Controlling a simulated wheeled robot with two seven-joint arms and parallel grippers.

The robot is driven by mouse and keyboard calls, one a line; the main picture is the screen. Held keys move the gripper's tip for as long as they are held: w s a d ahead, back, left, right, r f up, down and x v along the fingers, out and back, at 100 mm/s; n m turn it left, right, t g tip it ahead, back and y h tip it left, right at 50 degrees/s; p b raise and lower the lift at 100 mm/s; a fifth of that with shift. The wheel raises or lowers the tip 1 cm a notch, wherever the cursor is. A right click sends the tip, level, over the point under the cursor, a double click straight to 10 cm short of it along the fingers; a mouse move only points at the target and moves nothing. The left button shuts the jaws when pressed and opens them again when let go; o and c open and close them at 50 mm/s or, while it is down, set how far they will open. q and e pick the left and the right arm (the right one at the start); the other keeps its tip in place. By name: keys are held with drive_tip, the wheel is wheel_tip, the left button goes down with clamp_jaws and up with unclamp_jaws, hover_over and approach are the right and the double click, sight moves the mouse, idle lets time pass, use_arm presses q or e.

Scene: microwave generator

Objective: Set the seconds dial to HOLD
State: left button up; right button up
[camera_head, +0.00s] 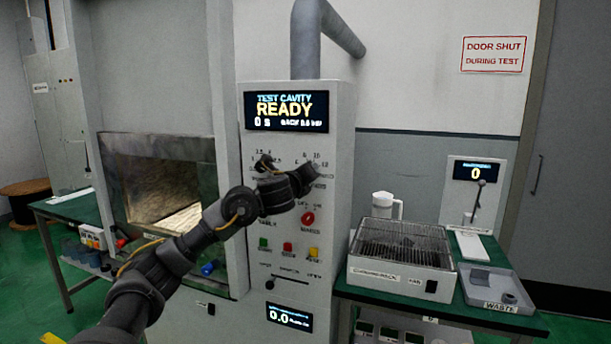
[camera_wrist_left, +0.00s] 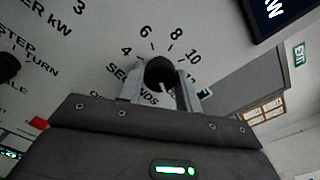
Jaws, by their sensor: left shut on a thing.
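The seconds dial (camera_wrist_left: 160,72) is a dark round knob with a pale line on its lower face. Numbers 4, 6, 8 and 10 show around it in the left wrist view, above a partly hidden word SECONDS. My left gripper (camera_wrist_left: 160,88) is shut on this knob, one finger on each side. In the head view my left gripper (camera_head: 311,177) reaches across the panel to the upper right dial and covers most of it. I see no HOLD mark; the lower part of the scale is hidden behind the gripper. My right gripper is not in view.
The display (camera_head: 286,111) reads READY and 0 s. A kW dial (camera_head: 265,161) sits left of the seconds dial. Below are a red knob (camera_head: 307,218), coloured buttons and a slider (camera_head: 290,281). A cooling rack (camera_head: 403,245) and waste tray (camera_head: 490,291) stand right.

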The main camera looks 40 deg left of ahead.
use_arm(q)
drive_tip(key=shift+f, duration=0.1)
drive_tip(key=o, duration=1)
drive_tip(key=shift+s, duration=0.1)
drive_tip(key=p+v, duration=0.2)
drive_tip(key=v, duration=0.8)
drive_tip(key=shift+s, duration=0.3)
drive_tip(key=shift+d, duration=0.15)
